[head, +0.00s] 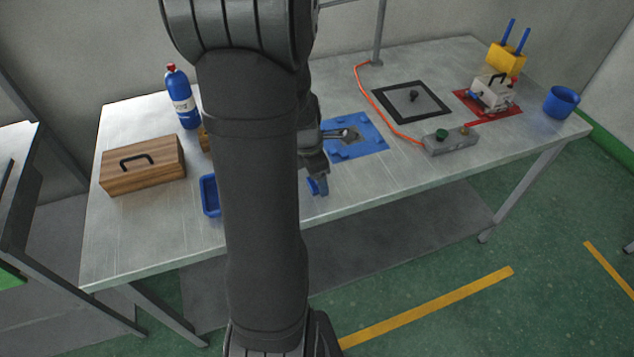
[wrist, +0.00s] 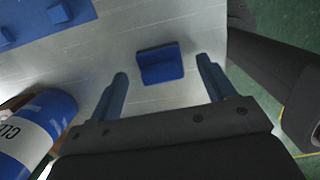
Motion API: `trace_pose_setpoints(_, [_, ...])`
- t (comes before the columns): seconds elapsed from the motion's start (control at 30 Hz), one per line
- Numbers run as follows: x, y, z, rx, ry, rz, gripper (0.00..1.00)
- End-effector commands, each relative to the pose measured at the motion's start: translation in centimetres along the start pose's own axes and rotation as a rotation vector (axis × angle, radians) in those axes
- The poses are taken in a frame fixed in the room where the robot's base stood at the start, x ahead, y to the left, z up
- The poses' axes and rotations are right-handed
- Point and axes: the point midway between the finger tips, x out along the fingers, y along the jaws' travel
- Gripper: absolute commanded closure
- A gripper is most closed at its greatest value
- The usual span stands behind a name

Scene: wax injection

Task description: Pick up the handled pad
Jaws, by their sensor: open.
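The handled pad (wrist: 161,66) shows in the wrist view as a small blue block with a raised ridge along one side. It lies on the bare metal table. My gripper (wrist: 162,68) is open and empty, with one finger to the left and one to the right of the pad in the picture. I cannot tell how far above the pad the fingertips are. In the head view my gripper (head: 319,180) is near the table's front edge, and my arm hides part of the scene there.
A blue plate (head: 352,138) with a metal piece lies behind my gripper. A blue tray (head: 209,196), wooden box (head: 145,168) and blue bottle (head: 183,100) stand left. A black square (head: 413,101), orange hose, grey control box (head: 449,142) and blue cup (head: 561,102) are right.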

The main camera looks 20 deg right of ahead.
Motion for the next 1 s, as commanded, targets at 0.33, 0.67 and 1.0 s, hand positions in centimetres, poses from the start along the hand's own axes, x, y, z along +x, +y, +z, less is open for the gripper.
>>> trace_pose_setpoints(0.33, [1.8, 0.0, 0.0, -0.001, -0.001, 0.000, 0.25])
trace_pose_setpoints(0.67, [1.8, 0.0, 0.0, -0.001, 0.000, 0.000, 0.70])
trace_pose_setpoints(1.0, [1.6, 0.0, 0.1, 0.000, -0.001, 0.001, 0.73])
